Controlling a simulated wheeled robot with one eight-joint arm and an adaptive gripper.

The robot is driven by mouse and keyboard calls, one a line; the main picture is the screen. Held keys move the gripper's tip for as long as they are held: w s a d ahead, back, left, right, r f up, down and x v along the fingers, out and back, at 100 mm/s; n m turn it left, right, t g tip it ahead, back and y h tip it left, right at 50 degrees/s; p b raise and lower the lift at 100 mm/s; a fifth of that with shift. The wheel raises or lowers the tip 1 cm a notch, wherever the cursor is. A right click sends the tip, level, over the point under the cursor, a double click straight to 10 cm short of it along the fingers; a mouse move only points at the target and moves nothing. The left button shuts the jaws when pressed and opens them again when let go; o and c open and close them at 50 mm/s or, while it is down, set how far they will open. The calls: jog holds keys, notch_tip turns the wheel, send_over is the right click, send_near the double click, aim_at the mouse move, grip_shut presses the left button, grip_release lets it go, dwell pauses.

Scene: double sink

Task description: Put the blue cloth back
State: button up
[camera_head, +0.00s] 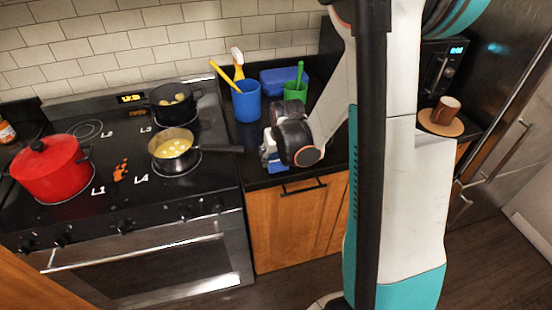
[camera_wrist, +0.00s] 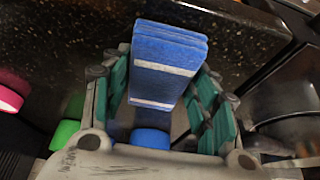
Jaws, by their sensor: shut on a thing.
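The blue cloth (camera_wrist: 170,48) is a folded, layered block with pale stripes in the wrist view. My gripper (camera_wrist: 166,76) is shut on it, with its teal-padded fingers on either side. In the head view my gripper (camera_head: 270,150) is low over the front of the dark counter, right of the stove. Only a small part of the cloth (camera_head: 268,157) shows there, as my wrist covers most of it. I cannot tell whether the cloth touches the counter.
A blue cup (camera_head: 246,102) with utensils, a green cup (camera_head: 293,91) and a blue box (camera_head: 284,80) stand behind my gripper. The stove holds a red pot (camera_head: 50,172), a saucepan of yellow food (camera_head: 174,148) and a black pot (camera_head: 172,103). The saucepan's handle points towards my gripper.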

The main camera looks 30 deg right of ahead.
jog(key=shift+f, duration=0.2)
jog(key=o, duration=1.4)
jog(key=p+v, duration=0.3)
jog(key=v, duration=0.9)
jog(key=shift+p, duration=0.4)
